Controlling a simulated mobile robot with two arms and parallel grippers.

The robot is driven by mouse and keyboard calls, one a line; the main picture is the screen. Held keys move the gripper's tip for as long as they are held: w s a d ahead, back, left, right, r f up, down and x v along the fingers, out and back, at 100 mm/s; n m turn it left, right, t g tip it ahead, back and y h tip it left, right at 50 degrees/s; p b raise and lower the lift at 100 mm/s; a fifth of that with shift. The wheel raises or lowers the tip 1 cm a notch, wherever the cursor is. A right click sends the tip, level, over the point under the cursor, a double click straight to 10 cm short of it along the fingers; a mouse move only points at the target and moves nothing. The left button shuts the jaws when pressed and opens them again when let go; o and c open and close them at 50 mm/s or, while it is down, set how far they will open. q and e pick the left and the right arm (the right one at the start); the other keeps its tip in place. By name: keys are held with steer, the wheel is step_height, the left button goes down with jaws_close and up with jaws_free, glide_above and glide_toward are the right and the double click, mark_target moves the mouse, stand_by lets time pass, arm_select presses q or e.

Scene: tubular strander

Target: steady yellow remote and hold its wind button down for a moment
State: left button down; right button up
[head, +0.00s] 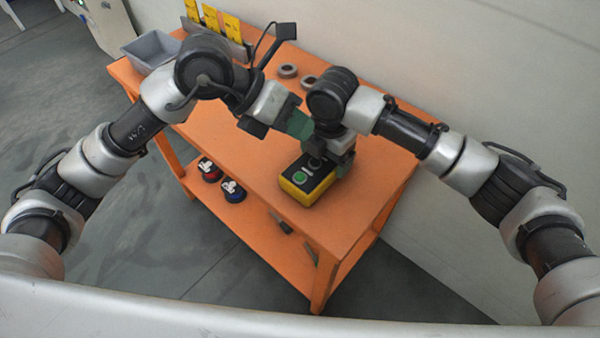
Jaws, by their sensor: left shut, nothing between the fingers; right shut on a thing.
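The yellow remote (296,192) lies on the orange table top near its front edge. It has a black face with a green button (300,177) at the near end and grey-white controls further back; I cannot read which is the wind button. My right gripper (342,165) is shut on the remote at its right, far end and hides part of that end. My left gripper (301,130) is shut and empty, above and behind the remote, apart from its buttons. Its fingertips are partly hidden beside my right wrist.
The orange table (225,125) has free room left of the remote. A grey bin (150,49), a rack with yellow pieces (212,22) and grey rings (287,71) stand further back. Red (208,172) and blue (234,194) items lie on the lower shelf. A wall runs along the right.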

mark_target(299, 174)
arm_select(q)
steer(key=shift+f, duration=4.4)
steer(key=shift+f, duration=0.45)
steer(key=shift+f, duration=0.35)
steer(key=shift+r, duration=0.15)
stand_by(1.5)
steer(key=shift+r, duration=0.7)
steer(key=shift+r, duration=0.1)
steer(key=shift+r, duration=2.4)
